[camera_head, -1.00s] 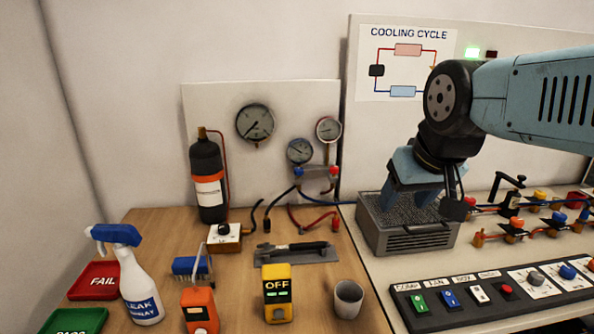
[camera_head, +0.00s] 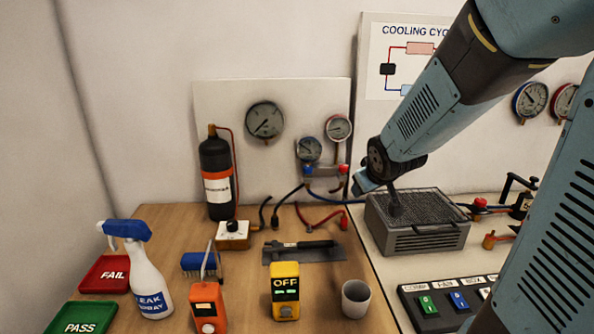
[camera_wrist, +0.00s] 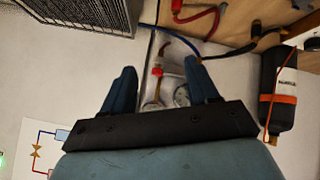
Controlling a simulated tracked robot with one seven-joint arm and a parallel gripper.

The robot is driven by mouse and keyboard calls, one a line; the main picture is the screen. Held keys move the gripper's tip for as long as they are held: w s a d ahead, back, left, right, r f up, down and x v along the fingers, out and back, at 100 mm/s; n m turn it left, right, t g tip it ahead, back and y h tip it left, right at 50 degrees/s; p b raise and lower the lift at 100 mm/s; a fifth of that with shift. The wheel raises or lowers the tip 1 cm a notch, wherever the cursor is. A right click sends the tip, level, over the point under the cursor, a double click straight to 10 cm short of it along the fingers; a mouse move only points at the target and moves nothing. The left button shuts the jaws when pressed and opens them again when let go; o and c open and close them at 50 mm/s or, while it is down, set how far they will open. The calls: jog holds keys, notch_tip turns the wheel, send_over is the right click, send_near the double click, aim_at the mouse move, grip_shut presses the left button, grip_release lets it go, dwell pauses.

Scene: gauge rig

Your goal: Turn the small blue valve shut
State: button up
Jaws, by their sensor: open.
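The small blue valve (camera_head: 308,171) is the blue knob on the left of the gauge manifold (camera_head: 325,172), below the small gauges. A red knob (camera_head: 342,169) sits on the manifold's right side. My gripper (camera_head: 360,182) is just right of the red knob in the head view, partly seen at the arm's end. In the wrist view my gripper (camera_wrist: 160,72) is open and empty, its blue fingers apart. The red knob (camera_wrist: 157,72) appears between the fingers there. The blue knob cannot be made out clearly in the wrist view, near the right finger.
A grey vented box (camera_head: 418,228) stands right of the manifold, close below my arm. Blue and red hoses (camera_head: 322,216) run from the manifold. A black cylinder (camera_head: 216,178) stands to the left. A cup (camera_head: 355,299) and yellow OFF device (camera_head: 285,290) are in front.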

jog(key=w+a+f+n+t+y, duration=0.1)
jog(key=w+a+f+y, duration=0.1)
jog(key=w+f, duration=0.3)
jog(key=t+y, duration=0.6)
jog(key=y, duration=0.1)
send_near(311, 169)
jog(key=x, duration=1)
jog(key=c, duration=1)
jog(key=shift+a, duration=0.1)
jog(key=shift+c, duration=0.2)
